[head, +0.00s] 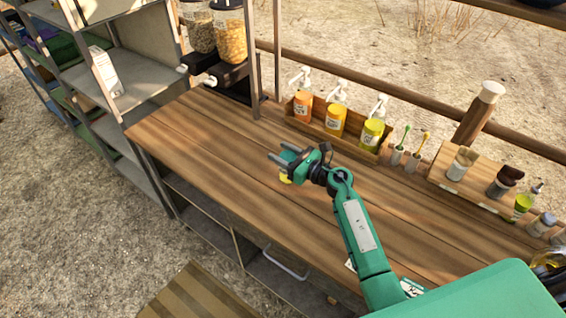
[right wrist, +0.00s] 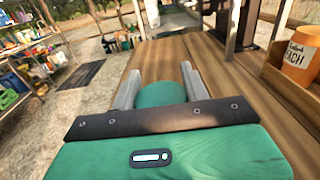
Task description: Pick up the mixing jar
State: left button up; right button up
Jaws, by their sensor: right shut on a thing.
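My right gripper (head: 280,160) is over the wooden counter (head: 215,140), left of its middle. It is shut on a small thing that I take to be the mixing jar. In the head view only a yellow bit of the jar (head: 285,179) shows under the fingers. In the right wrist view a rounded green part of the jar (right wrist: 168,92) sits between the two fingers. The rest of it is hidden by the gripper, and I cannot tell whether it touches the counter. My left gripper is not in view.
A wooden rack (head: 318,128) with orange and yellow pump bottles stands at the counter's back. Two small brush holders and a board (head: 470,180) with several bottles are to its right. Food dispensers (head: 231,40) stand at the back left. The counter's left part is clear.

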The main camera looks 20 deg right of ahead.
notch_tip(320, 180, up, 16)
jog(key=shift+f, duration=0.25)
jog(key=shift+r, duration=3.5)
grip_shut()
notch_tip(320, 180, down, 7)
dwell(0.7)
